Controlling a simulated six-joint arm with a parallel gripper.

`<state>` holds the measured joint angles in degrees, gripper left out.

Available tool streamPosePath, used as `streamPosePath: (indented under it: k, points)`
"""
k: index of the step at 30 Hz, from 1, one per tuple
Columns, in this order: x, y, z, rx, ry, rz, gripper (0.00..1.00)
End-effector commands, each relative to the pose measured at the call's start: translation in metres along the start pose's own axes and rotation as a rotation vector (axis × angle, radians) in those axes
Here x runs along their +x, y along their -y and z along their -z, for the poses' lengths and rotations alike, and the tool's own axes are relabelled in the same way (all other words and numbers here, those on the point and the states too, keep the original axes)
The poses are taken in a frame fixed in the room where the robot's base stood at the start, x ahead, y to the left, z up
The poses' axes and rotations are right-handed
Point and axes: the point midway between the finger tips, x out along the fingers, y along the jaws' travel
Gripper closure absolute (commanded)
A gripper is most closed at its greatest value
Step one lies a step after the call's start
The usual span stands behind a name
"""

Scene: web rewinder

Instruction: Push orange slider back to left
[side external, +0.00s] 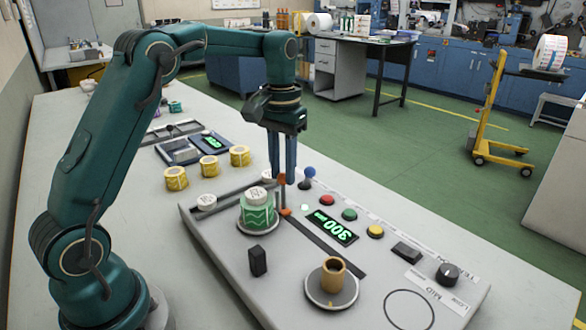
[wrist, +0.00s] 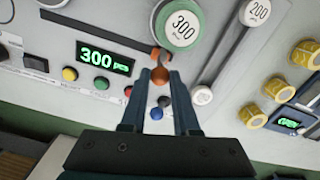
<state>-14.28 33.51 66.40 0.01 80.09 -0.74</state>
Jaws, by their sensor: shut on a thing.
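The orange slider (side external: 286,211) sits at the upper-left end of a dark slot (side external: 340,256) in the sloping grey panel, beside the green roll. In the wrist view its round orange knob (wrist: 160,76) is between my fingertips. My gripper (side external: 283,182) points straight down over the panel and is shut on the knob; it also shows in the wrist view (wrist: 160,80). The slider's stem shows below the fingers in the side view.
The green-labelled roll (side external: 257,211) stands close left of the slider. A 300 pcs display (side external: 331,226), red button (side external: 327,200), green button (side external: 349,214) and blue-topped lever (side external: 309,173) are close on the right. A brown core (side external: 334,272) stands on a disc nearer the front.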

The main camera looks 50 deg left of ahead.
Motion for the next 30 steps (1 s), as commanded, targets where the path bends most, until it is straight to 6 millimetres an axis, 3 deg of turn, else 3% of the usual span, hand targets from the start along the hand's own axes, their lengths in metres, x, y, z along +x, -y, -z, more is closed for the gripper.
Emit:
streamPosePath:
  k: [30]
  points:
    - [-0.0008, -0.0053, -0.0011, 0.002, -0.002, -0.001, 1.00]
